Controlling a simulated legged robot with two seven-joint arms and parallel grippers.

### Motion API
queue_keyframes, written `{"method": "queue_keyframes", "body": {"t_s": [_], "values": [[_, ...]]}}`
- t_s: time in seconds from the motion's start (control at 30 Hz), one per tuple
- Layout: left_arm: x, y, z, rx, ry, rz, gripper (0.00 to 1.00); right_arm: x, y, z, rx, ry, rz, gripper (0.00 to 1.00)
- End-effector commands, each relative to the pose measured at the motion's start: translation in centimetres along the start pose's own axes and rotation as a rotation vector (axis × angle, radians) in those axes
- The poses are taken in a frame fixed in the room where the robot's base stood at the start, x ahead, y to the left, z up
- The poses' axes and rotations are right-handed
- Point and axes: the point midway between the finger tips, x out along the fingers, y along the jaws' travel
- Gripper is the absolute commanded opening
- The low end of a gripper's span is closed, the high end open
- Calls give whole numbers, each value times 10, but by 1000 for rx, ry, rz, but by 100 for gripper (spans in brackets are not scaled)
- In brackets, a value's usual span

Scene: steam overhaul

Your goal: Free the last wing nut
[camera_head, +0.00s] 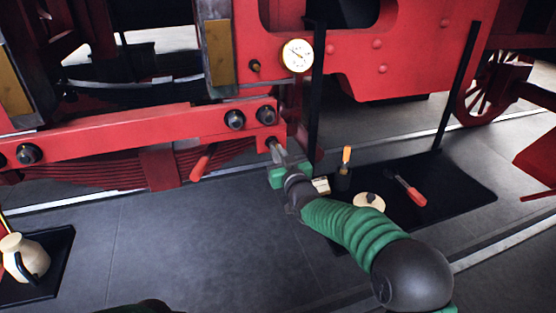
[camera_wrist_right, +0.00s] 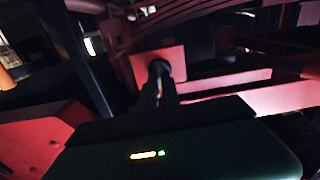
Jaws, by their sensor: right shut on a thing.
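My right gripper (camera_head: 273,147) comes in from the lower right in the head view, and its fingertips are at the low red block of the locomotive frame. It is shut on a small dark part there, taken to be the wing nut, which the fingers mostly hide. In the right wrist view the fingers (camera_wrist_right: 160,88) point at a dark round fitting (camera_wrist_right: 158,68) on a red plate (camera_wrist_right: 177,62). I cannot tell whether the nut still sits on its stud. My left gripper is not in view.
Large hex nuts (camera_head: 235,120) sit on the red beam above; a gauge (camera_head: 297,55) is higher. A black mat (camera_head: 455,188) at right bears a red-handled tool (camera_head: 408,188). A jug (camera_head: 22,258) stands at left. The middle floor is clear.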

Motion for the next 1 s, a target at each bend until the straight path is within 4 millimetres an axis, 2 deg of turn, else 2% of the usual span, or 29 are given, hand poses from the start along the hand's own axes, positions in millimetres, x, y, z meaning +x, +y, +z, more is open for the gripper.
{"method": "queue_keyframes", "body": {"t_s": [0.03,0.43,1.0], "values": [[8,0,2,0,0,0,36,-1,-3,14,-35,-19,-5,0],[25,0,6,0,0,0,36,0,-2,12,-265,-20,-6,0],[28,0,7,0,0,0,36,0,-1,11,-316,-22,-5,0]]}}
